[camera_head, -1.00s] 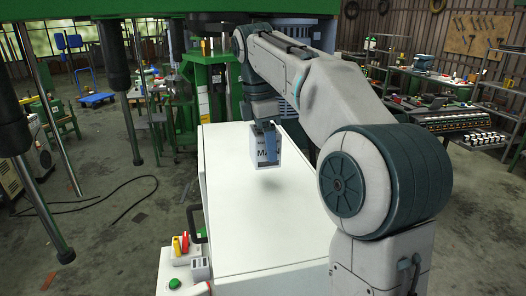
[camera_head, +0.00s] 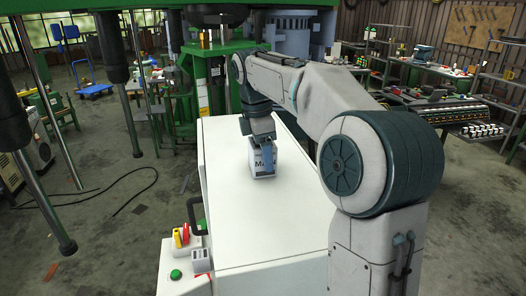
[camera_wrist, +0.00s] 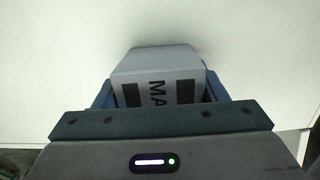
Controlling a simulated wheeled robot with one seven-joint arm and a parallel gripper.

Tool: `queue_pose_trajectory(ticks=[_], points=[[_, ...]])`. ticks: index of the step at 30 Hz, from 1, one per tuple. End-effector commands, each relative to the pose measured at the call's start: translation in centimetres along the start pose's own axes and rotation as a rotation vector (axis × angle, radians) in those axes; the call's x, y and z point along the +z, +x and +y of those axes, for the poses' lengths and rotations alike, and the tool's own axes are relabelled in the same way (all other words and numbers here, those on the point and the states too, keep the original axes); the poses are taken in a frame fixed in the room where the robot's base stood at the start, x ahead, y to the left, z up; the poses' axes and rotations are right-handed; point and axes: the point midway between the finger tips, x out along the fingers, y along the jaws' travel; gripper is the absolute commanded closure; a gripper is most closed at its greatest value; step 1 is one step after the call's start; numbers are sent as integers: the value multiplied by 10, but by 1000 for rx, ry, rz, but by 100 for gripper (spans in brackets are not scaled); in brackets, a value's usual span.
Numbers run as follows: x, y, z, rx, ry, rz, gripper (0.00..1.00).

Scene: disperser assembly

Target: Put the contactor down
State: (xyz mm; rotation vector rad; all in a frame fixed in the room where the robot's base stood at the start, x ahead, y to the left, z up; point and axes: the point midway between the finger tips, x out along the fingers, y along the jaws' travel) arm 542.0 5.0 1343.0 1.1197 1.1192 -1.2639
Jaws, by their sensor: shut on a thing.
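The contactor (camera_head: 259,163) is a small pale grey and white block with dark lettering. It is upright at the white top of the cabinet (camera_head: 250,220), toward its far part, and looks to be touching or very close to the surface. My gripper (camera_head: 264,150) comes down from above and is shut on it. In the wrist view the contactor (camera_wrist: 158,75) sits between the two blue fingers of my gripper (camera_wrist: 158,92), with "MA" and dark patches on its face. Its underside is hidden.
The white top is otherwise clear around the contactor. A control box (camera_head: 187,262) with a green button and red and yellow switches is at the front left. A green machine (camera_head: 208,85) stands behind. Shelves with parts (camera_head: 440,100) are at the right.

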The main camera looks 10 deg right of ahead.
Motion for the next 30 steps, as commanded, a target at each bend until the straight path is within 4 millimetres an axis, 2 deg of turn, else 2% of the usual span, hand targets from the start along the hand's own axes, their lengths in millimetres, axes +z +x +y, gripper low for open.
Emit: queue_pose_trajectory(ticks=[1,3,11,16,20,30], points=[[0,2,0,-1,0,0,32],[0,1,0,-1,0,0,13],[0,1,0,-1,0,0,13],[0,-7,0,1,0,0,13],[0,-24,1,4,-1,1,13],[0,-83,1,3,-2,1,13]])
